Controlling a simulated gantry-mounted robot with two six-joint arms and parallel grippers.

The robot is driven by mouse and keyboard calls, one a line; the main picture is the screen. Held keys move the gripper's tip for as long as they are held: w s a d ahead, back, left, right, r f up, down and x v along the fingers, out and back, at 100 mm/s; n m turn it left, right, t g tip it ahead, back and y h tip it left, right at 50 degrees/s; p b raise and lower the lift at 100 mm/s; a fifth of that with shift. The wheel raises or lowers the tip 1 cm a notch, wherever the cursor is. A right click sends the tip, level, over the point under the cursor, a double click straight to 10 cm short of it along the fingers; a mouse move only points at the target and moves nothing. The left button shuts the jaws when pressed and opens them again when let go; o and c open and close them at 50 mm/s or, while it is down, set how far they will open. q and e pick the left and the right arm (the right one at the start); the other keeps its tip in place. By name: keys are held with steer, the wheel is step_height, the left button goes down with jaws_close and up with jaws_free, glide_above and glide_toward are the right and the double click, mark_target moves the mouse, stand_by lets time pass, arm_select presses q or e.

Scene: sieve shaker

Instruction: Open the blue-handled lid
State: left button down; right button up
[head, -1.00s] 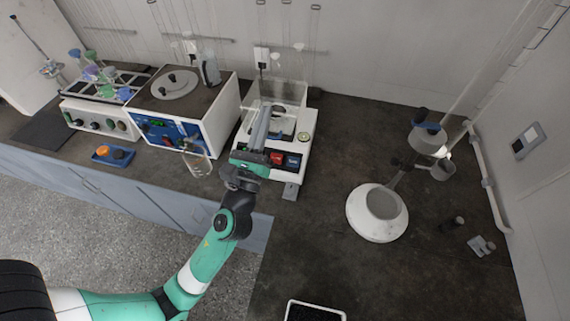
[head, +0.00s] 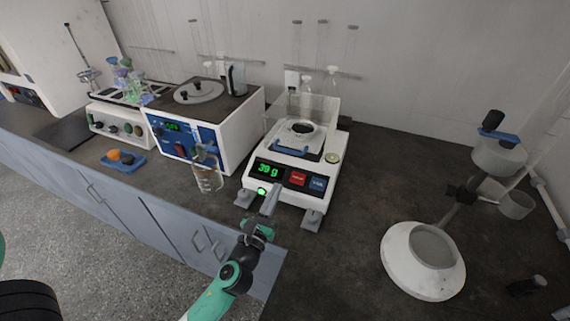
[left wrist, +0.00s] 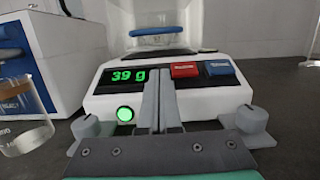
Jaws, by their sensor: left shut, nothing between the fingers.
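A white balance (head: 335,150) stands on the dark bench with its green display reading 39 g. A blue handle (head: 290,148) lies at the front of its weighing area, below a clear glass-like cover (head: 318,106); it also shows in the left wrist view (left wrist: 157,32). Whether the cover is open is hard to tell. My left gripper (head: 273,188) is shut and empty, in front of the balance near its lit green button (head: 263,191). In the left wrist view the closed fingers (left wrist: 158,78) point at the front panel, below and apart from the handle. My right gripper is out of view.
A glass beaker (head: 207,175) and a blue-fronted white instrument (head: 235,122) stand left of the balance. A blue tray (head: 122,160) lies farther left. A white round funnel-like vessel (head: 400,262) stands at right. The bench between it and the balance is clear.

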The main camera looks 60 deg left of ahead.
mark_target(281, 180)
arm_select(q)
steer(key=x, duration=0.4)
steer(key=shift+w+a+r+p, duration=0.45)
steer(key=shift+w+a+r, duration=0.2)
steer(key=shift+r, duration=0.25)
steer(key=shift+w+a+r+p, duration=0.4)
steer(key=shift+w+a+r, duration=0.15)
steer(key=shift+r, duration=0.3)
